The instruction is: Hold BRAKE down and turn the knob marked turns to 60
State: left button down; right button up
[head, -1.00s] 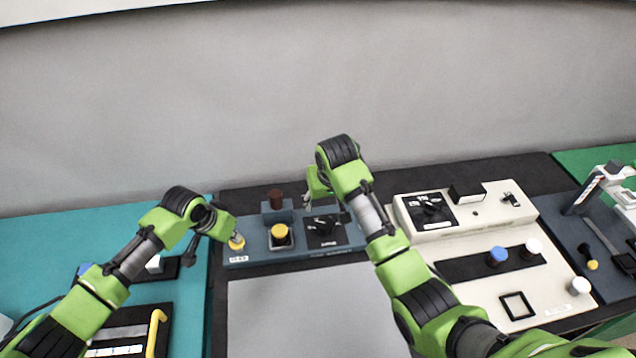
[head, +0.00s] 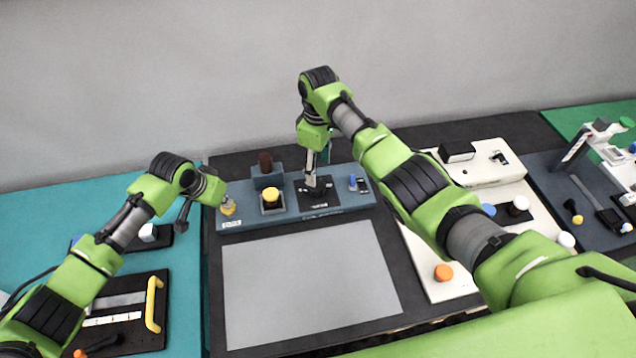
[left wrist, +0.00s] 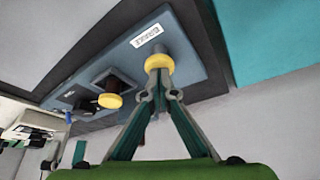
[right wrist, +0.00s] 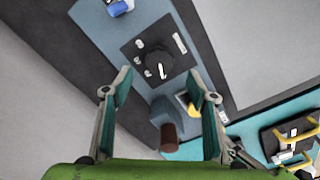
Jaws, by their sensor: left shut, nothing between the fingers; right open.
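The BRAKE button (left wrist: 159,63) is a yellow cap beside its white label (left wrist: 148,37) on a blue-grey panel. My left gripper (left wrist: 161,95) is shut and empty, its tips at the cap; I cannot tell whether the cap is pressed. In the head view the left gripper (head: 226,203) covers part of the button (head: 229,211). The turns knob (right wrist: 157,64) is black with a white pointer line, on a black plate with small white markings too small to read. My right gripper (right wrist: 160,88) is open above it, fingers either side in its wrist view. In the head view the right gripper (head: 312,180) hides much of the knob.
A second yellow button (head: 271,195) and a dark red-brown cylinder (head: 265,162) stand between the grippers. A blue toggle (head: 352,182) is right of the knob. A bare grey plate (head: 310,275) lies in front. A cream console (head: 435,290) is partly behind my right arm.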

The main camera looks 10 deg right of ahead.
aim_at(318, 186)
jog(key=shift+f, duration=3.7)
jog(key=c, duration=1.1)
